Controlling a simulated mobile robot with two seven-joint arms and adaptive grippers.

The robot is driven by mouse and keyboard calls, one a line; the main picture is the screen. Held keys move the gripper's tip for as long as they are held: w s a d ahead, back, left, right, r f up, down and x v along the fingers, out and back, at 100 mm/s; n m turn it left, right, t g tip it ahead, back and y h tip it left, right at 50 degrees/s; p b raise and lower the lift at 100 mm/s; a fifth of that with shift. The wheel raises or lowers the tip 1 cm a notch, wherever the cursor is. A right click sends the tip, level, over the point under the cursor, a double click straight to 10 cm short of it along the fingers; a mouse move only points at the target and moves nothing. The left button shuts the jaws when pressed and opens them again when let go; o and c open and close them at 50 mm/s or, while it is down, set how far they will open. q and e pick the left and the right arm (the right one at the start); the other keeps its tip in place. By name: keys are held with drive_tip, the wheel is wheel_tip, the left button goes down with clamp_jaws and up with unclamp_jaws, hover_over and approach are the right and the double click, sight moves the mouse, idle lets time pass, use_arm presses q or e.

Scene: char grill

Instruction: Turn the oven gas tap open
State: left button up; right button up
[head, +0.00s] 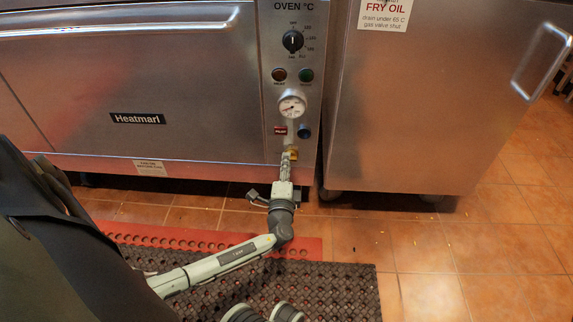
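The oven gas tap shows as a small yellow-orange piece (293,155) at the bottom of the oven's control panel, below the pressure gauge (291,107). My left gripper (288,157) reaches up to it from below, with its fingertips at or against the tap. The fingers overlap much of the tap, so its handle angle is unclear. I cannot tell whether the fingers are closed on it. My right gripper is out of view.
The oven (190,80) has a long door handle at upper left. Its panel carries a black dial (293,41) and a red label (280,130). A steel fryer cabinet (420,100) stands to the right. A dark mat (330,285) lies below; tiled floor is open at right.

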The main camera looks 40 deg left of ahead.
use_arm(q)
drive_tip(key=shift+o, duration=1.2)
drive_tip(key=shift+d, duration=0.1)
drive_tip(key=v, duration=0.7)
drive_tip(key=shift+s, duration=0.25)
